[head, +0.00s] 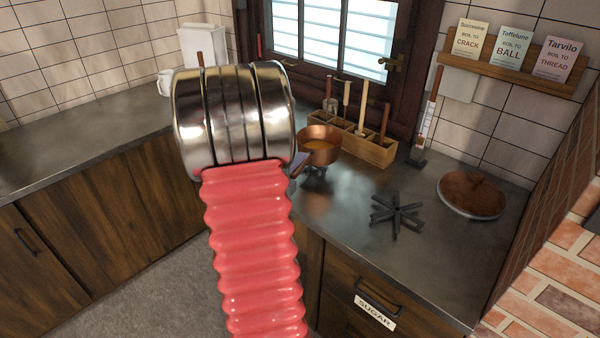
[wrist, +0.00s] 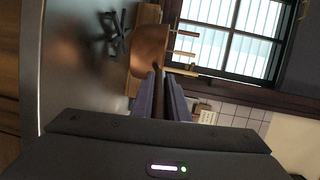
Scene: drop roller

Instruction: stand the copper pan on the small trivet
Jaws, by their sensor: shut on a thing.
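My gripper (head: 297,165) is partly hidden behind my arm, at the pan's left. In the wrist view the fingers (wrist: 162,92) are shut on the pan's dark handle (wrist: 157,80), with the copper body (wrist: 149,50) beyond. A dark star-shaped trivet (head: 397,210) lies empty on the counter, right and nearer.
A wooden rack (head: 372,150) with several upright tools stands behind the pan. A round brown-topped dish or lid (head: 471,195) lies right of the trivet. An upright tool in a stand (head: 427,125) is at the back. Bare counter (head: 350,200) lies between pan and trivet.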

